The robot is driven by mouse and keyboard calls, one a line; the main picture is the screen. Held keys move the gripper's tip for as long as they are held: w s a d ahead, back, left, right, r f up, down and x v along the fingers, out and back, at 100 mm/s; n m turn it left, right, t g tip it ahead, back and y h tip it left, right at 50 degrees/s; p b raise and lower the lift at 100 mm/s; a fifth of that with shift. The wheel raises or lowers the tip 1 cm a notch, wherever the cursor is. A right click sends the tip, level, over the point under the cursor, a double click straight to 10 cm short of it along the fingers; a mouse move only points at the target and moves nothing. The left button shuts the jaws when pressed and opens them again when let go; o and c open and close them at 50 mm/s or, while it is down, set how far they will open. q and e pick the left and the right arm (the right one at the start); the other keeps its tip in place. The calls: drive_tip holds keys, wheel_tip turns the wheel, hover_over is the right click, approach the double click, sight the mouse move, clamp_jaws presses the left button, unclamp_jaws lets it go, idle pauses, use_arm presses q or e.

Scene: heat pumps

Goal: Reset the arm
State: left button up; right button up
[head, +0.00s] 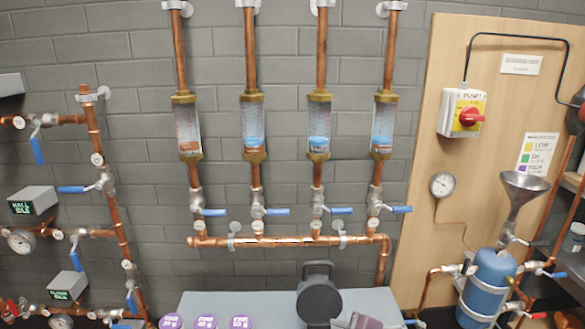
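No gripper fingers show in the head view. A dark grey rounded part (318,298) rises at the bottom centre, in front of a pale grey surface. The rest of both arms is out of view.
Copper pipes with sight glasses (253,127) and blue-handled valves (272,211) line the brick wall. A wooden panel (425,180) with a red switch (470,116) stands right, behind a blue tank (487,285). Purple discs (205,321) sit on the pale surface (250,303).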

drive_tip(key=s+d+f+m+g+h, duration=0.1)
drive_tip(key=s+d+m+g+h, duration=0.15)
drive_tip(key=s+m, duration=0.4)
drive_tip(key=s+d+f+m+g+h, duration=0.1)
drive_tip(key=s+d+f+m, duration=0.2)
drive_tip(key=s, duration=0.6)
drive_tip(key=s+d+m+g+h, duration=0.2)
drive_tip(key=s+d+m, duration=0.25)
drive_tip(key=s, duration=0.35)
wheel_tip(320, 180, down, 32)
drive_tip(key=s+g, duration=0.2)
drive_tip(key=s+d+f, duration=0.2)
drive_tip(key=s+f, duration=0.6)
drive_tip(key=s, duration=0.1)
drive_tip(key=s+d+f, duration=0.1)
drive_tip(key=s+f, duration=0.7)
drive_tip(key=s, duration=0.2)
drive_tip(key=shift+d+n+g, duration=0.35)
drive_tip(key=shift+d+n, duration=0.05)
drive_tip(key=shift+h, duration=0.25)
